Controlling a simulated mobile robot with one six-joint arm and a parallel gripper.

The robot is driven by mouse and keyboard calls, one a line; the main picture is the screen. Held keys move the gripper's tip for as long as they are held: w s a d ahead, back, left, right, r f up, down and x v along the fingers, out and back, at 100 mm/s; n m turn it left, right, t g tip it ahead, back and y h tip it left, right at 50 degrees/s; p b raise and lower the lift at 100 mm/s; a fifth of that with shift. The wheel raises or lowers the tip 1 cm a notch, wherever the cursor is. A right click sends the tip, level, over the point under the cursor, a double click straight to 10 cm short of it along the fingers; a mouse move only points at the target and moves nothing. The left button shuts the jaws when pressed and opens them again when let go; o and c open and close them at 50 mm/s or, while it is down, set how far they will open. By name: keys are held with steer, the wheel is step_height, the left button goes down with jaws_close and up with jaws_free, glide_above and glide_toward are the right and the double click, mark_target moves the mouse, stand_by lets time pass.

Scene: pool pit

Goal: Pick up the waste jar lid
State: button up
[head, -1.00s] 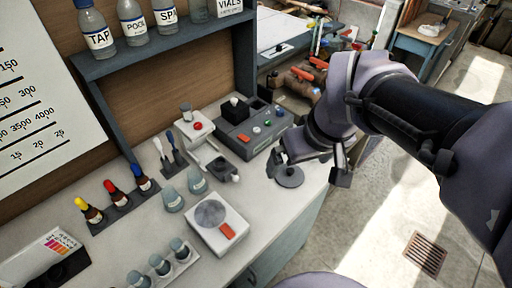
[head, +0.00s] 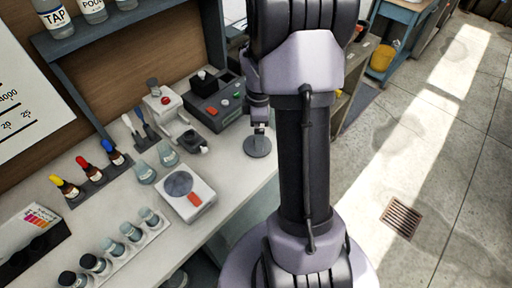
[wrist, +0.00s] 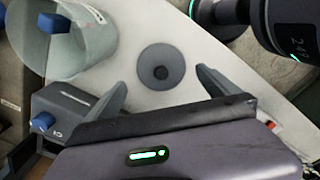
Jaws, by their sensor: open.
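The waste jar lid, a flat dark grey disc with a round knob, lies on the pale counter near its right edge in the head view (head: 257,147). It also shows in the wrist view (wrist: 162,55), knob facing the camera. My gripper (wrist: 160,82) is open and empty, its two fingers apart on either side of the lid's near edge as seen in the wrist view. I cannot tell the exact height between them. In the head view my arm hides most of the gripper.
A pale green, cylindrical vessel (wrist: 85,45) stands left of the lid in the wrist view. A grey instrument box (head: 216,103) with coloured buttons stands behind the lid. A white scale (head: 186,195) with a grey plate and small jars (head: 167,155) are to the left.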

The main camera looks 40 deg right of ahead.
step_height(320, 180, down, 6)
steer(key=b, duration=0.2)
steer(key=shift+a+r+b, duration=0.15)
steer(key=shift+r+b, duration=0.1)
steer(key=shift+b, duration=0.05)
steer(key=shift+r, duration=0.1)
steer(key=c, duration=1.2)
